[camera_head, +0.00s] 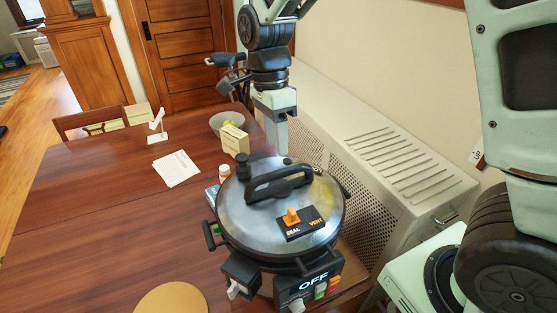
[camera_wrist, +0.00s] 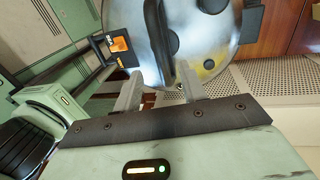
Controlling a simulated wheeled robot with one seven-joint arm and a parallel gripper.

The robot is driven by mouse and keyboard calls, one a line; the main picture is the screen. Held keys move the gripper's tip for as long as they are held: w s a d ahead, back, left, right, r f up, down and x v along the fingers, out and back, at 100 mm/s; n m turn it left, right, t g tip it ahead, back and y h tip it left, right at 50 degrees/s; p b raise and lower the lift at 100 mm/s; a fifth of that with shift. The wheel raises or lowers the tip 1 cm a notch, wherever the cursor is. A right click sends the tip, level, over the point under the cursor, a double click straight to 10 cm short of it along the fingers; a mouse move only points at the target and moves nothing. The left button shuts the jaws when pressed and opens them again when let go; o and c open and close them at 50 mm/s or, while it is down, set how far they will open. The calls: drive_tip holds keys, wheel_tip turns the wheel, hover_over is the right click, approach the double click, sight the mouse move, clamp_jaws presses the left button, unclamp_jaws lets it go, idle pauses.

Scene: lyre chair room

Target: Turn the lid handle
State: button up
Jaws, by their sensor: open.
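A round cooker with a shiny metal lid (camera_head: 235,215) stands near the table's right edge. Its black arched lid handle (camera_head: 278,184) runs across the lid top. The handle (camera_wrist: 157,40) also shows in the wrist view, its near end between my fingers. An orange knob (camera_head: 291,215) sits on a plate marked SEAL and VENT, and the front panel (camera_head: 313,284) reads OFF. My gripper (camera_head: 279,150) comes down at the far side of the lid, behind the handle. In the wrist view my gripper (camera_wrist: 159,82) is open; I cannot tell whether either finger touches the handle.
A tan box (camera_head: 235,139), a grey bowl (camera_head: 226,121) and a small bottle (camera_head: 224,172) stand close behind and left of the cooker. A radiator cover (camera_head: 370,150) runs along the right. The table's left side (camera_head: 90,215) is mostly clear.

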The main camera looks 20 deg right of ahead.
drive_tip(key=f, duration=0.3)
drive_tip(key=s+f+p, duration=0.1)
drive_tip(key=f, duration=0.2)
drive_tip(key=shift+s+f, duration=0.2)
drive_tip(key=shift+f, duration=0.1)
clamp_jaws()
